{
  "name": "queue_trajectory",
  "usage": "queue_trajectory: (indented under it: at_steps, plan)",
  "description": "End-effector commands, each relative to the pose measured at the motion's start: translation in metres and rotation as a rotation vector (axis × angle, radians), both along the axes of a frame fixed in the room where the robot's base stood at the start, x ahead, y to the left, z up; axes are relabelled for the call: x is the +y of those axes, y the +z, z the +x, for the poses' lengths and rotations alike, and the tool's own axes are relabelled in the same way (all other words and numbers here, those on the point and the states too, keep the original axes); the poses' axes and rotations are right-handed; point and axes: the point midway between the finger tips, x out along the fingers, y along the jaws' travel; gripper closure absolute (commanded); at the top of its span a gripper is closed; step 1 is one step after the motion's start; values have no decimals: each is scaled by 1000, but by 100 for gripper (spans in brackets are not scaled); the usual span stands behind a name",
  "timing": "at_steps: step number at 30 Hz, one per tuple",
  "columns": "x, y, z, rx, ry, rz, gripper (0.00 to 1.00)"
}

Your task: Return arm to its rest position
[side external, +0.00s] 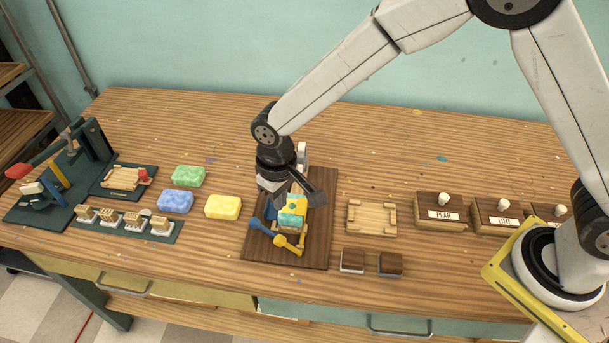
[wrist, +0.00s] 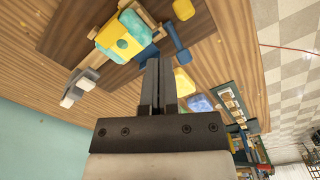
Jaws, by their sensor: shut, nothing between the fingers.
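My gripper (side external: 292,186) is over the dark wooden board (side external: 318,225), just above or behind a small fixture there; the exact gap is hard to judge. In the wrist view my gripper (wrist: 158,62) shows its two fingers together with nothing between them. The fixture holds a yellow and teal block (side external: 292,213), which also shows in the wrist view (wrist: 124,36). A blue lever (side external: 260,226) and a yellow lever (side external: 288,245) stick out at the fixture's front. My gripper partly hides the fixture's back in the side view.
Green (side external: 188,175), blue (side external: 175,201) and yellow (side external: 223,207) sponge-like blocks lie left of the board. A wooden frame (side external: 371,217) and boxes labelled PEAR (side external: 443,212) and LIME (side external: 497,215) stand right. A green press (side external: 82,150) stands far left. The table's back is mostly clear.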

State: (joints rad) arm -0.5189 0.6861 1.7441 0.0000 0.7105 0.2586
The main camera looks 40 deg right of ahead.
Motion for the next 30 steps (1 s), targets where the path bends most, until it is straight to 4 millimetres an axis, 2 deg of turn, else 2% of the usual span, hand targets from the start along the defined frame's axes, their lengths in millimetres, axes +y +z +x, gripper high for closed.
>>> queue_trajectory:
  at_steps: [5,7,14,18,24,30]
  plan:
    - [-19,9,0,-14,-19,8,100]
    - [-33,14,-2,-24,-33,13,100]
    - [-97,37,-18,-76,-95,31,100]
    - [-138,50,-38,-113,-139,38,100]
    - [-188,61,-74,-167,-198,40,100]
    - [-221,65,-109,-210,-241,34,100]
